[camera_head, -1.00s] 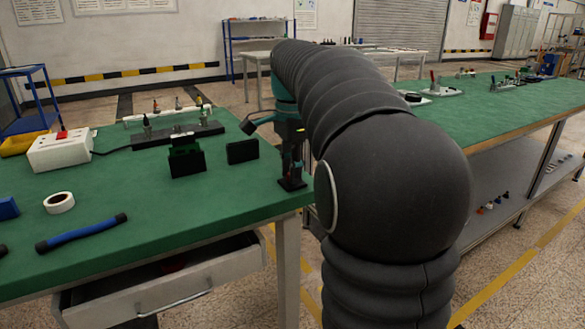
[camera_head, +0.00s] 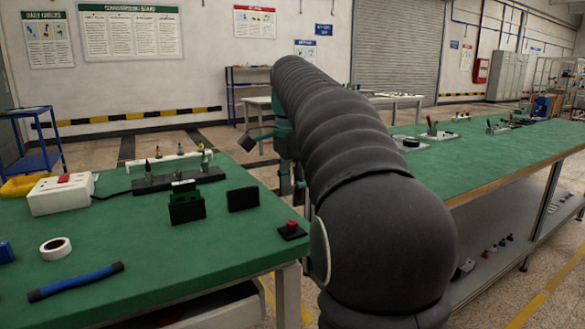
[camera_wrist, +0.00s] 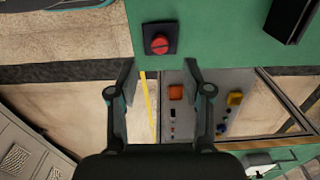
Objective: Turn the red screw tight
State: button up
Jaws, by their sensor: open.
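The red screw (camera_head: 292,225) stands upright in a black square base near the right front corner of the green table (camera_head: 190,262). In the wrist view the red screw (camera_wrist: 160,44) shows from above, with a slot or bar across its head. My gripper (camera_wrist: 159,72) is open and empty. Its two fingers are apart, and the screw shows beyond their tips, roughly centred between them. In the head view my gripper (camera_head: 291,182) is above and behind the screw, partly hidden by my arm. I see no contact with the screw.
Two dark blocks, a green-and-black holder (camera_head: 187,205) and a black plate (camera_head: 243,199), stand left of the screw. A white box (camera_head: 62,196), tape roll (camera_head: 56,248) and blue-handled tool (camera_head: 76,281) lie further left. Below the wrist is a shelf with coloured parts (camera_wrist: 175,92).

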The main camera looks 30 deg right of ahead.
aim_at(291, 222)
jog(key=shift+r, duration=2.75)
jog(key=s+a+f+n+t, duration=0.2)
jog(key=s+a+f+n, duration=0.5)
jog(key=f, duration=0.5)
jog(key=s+a+f+n+t, duration=0.3)
jog(key=s+a+f+n, duration=0.3)
jog(key=s+f+n, duration=0.4)
jog(key=s+f, duration=0.1)
jog(key=s, duration=0.3)
jog(key=shift+a+f+n+t, duration=0.3)
jog(key=shift+a+f+n, duration=0.05)
jog(key=shift+f+n, duration=0.05)
